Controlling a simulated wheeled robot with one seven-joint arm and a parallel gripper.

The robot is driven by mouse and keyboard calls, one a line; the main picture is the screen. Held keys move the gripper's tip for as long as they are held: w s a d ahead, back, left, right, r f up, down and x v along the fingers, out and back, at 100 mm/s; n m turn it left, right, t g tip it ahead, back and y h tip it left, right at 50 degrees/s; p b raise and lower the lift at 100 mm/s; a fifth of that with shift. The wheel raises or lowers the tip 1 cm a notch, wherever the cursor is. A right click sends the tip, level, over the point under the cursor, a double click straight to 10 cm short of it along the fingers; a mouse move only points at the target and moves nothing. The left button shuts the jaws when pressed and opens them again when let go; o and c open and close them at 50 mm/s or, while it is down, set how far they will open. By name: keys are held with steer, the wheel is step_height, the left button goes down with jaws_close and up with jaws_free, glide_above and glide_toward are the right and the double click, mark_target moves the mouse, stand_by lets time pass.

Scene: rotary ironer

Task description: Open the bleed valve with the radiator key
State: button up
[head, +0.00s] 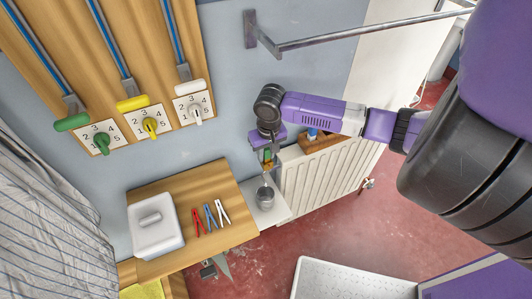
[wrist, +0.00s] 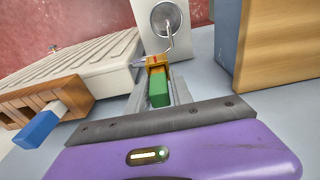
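The radiator key has a green handle (wrist: 158,92) and a brass-coloured end (wrist: 157,66); its green handle is small in the head view (head: 267,155). My gripper (wrist: 159,95) has one finger on each side of the green handle and appears shut on it; it also shows in the head view (head: 267,148). The key's far end meets the silver bleed valve fitting (wrist: 141,62) at the radiator's end. The key hides part of the fitting, so I cannot tell how it is seated. A bent spout leads from there to a metal cup (wrist: 167,19), also in the head view (head: 265,196).
The white radiator (wrist: 85,62) stands beside the valve. A wooden block (wrist: 42,104) holds a blue-handled tool (wrist: 37,128). A wooden table (head: 232,232) to the left bears a white box (head: 155,232) and coloured pegs (head: 209,216). A metal rail (head: 350,35) runs above.

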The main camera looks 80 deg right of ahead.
jaws_close()
steer(key=n, duration=0.6)
steer(key=n+y+b, duration=0.1)
steer(key=n, duration=0.3)
steer(key=shift+d+n, duration=0.1)
steer(key=shift+n, duration=0.3)
steer(key=n, duration=0.4)
steer(key=shift+n+y+b, duration=0.3)
steer(key=shift+b, duration=0.1)
steer(key=o, duration=0.5)
jaws_free()
step_height(320, 180, up, 8)
steer(key=shift+s+d, duration=0.2)
steer(key=shift+s, duration=0.25)
steer(key=shift+f, duration=0.1)
